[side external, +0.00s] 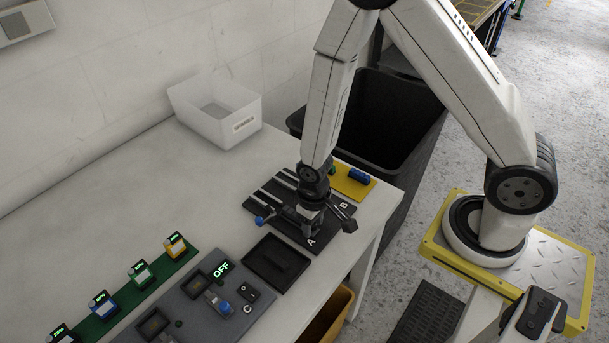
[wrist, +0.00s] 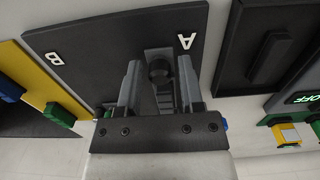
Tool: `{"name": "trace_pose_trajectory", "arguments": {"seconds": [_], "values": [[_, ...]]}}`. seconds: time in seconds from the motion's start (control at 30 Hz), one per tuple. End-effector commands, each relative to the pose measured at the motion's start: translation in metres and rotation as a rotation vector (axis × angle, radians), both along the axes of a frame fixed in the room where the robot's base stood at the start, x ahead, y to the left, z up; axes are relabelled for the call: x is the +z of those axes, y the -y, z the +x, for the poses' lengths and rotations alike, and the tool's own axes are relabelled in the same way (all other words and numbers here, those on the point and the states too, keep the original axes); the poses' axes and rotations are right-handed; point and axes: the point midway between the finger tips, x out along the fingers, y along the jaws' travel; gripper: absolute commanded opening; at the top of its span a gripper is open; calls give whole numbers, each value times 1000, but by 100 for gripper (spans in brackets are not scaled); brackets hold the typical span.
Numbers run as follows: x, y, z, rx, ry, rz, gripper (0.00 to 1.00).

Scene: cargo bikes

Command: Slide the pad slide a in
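A black pad (side external: 262,207) with white letters A and B and pale metal rails lies near the table's right edge. It also shows in the wrist view (wrist: 95,45). My gripper (side external: 309,222) is low over the A side and hides most of slide A in the side view. In the wrist view my gripper (wrist: 160,80) has its two fingers apart, either side of a dark round knob (wrist: 159,72) on slide A. Narrow gaps seem to show between knob and fingers. A blue knob (side external: 260,220) shows just left of the gripper.
A black tray (side external: 274,266) lies beside the A side. A grey panel (side external: 205,310) reading OFF is further left. A yellow plate (side external: 352,187) with a blue cylinder (side external: 359,175) is beyond B. A white bin (side external: 205,115) stands by the wall.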

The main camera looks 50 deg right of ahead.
Motion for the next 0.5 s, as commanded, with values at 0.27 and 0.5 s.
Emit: {"name": "trace_pose_trajectory", "arguments": {"seconds": [0.27,0.5], "values": [[0,0,0,0,0,0,0],[0,0,5,0,1,0,0]]}}
